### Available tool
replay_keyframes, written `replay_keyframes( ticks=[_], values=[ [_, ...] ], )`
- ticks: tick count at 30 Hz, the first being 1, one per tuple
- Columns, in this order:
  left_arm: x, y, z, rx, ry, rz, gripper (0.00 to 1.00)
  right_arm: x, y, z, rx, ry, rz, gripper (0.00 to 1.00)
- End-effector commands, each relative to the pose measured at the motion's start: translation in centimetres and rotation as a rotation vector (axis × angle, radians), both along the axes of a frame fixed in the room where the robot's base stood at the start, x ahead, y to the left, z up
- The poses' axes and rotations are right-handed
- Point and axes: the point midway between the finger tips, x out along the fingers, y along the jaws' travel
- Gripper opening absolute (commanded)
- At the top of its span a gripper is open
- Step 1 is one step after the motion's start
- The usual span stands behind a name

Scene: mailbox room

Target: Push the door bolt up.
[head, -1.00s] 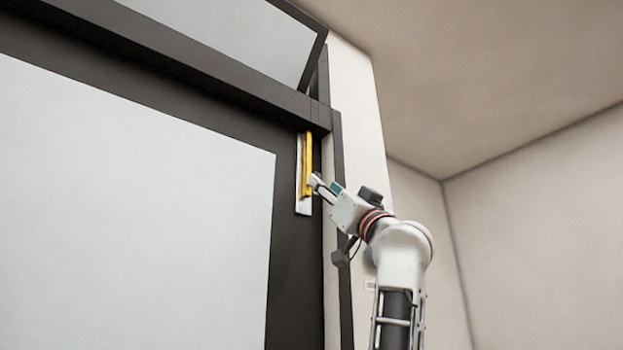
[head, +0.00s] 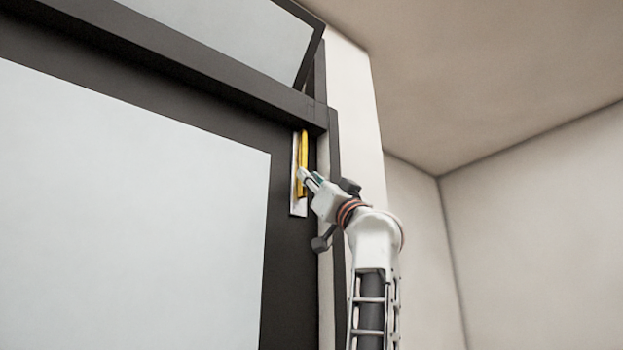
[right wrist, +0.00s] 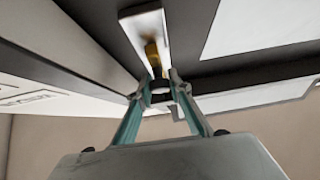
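The yellow door bolt (head: 304,150) stands upright on a pale plate (head: 298,208) near the top right corner of the dark door frame. In the right wrist view the bolt (right wrist: 152,55) runs down the plate (right wrist: 143,24) towards my fingertips. My right gripper (head: 303,176) is at the lower half of the bolt and overlaps it in the head view. In the right wrist view its two fingers (right wrist: 160,90) come close together, with a small dark gap between the tips just below the yellow part. Whether they grip or touch the bolt is unclear. My left gripper is out of view.
The large pale door panel (head: 120,210) fills the left. A dark crossbar (head: 200,70) runs above the bolt, with an angled pane (head: 225,30) over it. A light wall (head: 520,220) and open space lie to the right.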

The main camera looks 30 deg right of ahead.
Motion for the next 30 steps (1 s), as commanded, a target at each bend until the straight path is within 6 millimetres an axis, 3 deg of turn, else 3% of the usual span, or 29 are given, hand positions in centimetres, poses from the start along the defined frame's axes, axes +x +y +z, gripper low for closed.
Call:
replay_keyframes(
  ticks=[12, 23, 24, 26, 30],
  values=[
    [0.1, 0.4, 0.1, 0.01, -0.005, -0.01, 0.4, -0.1, 0.0, 4.5, -0.001, -0.002, 0.001, 0.0],
    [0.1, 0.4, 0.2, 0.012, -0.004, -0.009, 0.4, -0.4, -0.1, 5.3, 0.003, -0.009, 0.001, 0.0],
    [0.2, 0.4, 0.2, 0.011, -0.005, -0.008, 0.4, -0.4, -0.1, 5.3, 0.003, -0.009, 0.001, 0.22],
    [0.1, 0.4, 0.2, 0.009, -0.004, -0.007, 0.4, -0.4, -0.1, 5.3, 0.003, -0.01, 0.001, 0.36],
    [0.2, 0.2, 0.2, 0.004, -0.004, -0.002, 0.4, -0.3, -0.1, 5.2, 0.002, -0.006, 0.0, 0.36]
  ],
)
